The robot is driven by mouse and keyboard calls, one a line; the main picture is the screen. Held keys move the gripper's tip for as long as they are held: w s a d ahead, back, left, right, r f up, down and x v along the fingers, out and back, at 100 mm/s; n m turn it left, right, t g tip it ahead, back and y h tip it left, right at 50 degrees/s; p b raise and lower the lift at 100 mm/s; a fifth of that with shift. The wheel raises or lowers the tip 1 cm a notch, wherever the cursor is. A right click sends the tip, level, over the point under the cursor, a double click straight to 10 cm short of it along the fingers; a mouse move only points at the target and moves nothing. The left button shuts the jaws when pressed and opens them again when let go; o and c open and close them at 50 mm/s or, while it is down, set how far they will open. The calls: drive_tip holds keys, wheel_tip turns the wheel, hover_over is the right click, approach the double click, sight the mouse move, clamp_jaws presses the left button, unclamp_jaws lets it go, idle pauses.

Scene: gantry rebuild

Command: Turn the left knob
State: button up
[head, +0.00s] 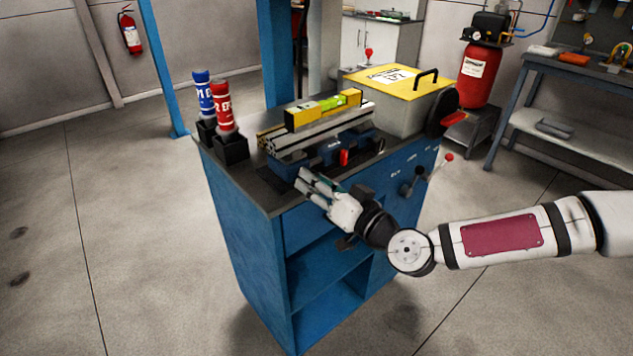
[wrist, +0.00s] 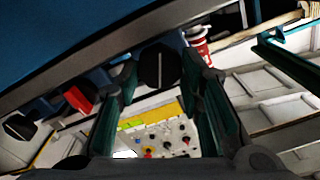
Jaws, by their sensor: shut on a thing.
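In the wrist view a black knob (wrist: 158,62) with a pale line on its face sits between the two fingers of my gripper (wrist: 158,78). The fingers are shut on it, one on each side. A red knob (wrist: 77,98) and another black knob (wrist: 18,127) stand to its left in that view. In the head view my gripper (head: 304,181) is at the front left of the blue vise-like fixture (head: 320,151) on the cabinet. The red knob (head: 344,157) shows to its right there.
The blue cabinet (head: 245,225) bears a yellow level (head: 305,116), a blue bottle (head: 203,95), a red bottle (head: 224,105) and a yellow-lidded box (head: 400,118). Levers with a red ball (head: 449,157) stick out at its right. The floor at left is clear.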

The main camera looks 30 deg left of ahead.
drive_tip(key=shift+m, duration=0.6)
drive_tip(key=o, duration=1.2)
drive_tip(key=shift+c, duration=0.2)
drive_tip(key=v, duration=1.2)
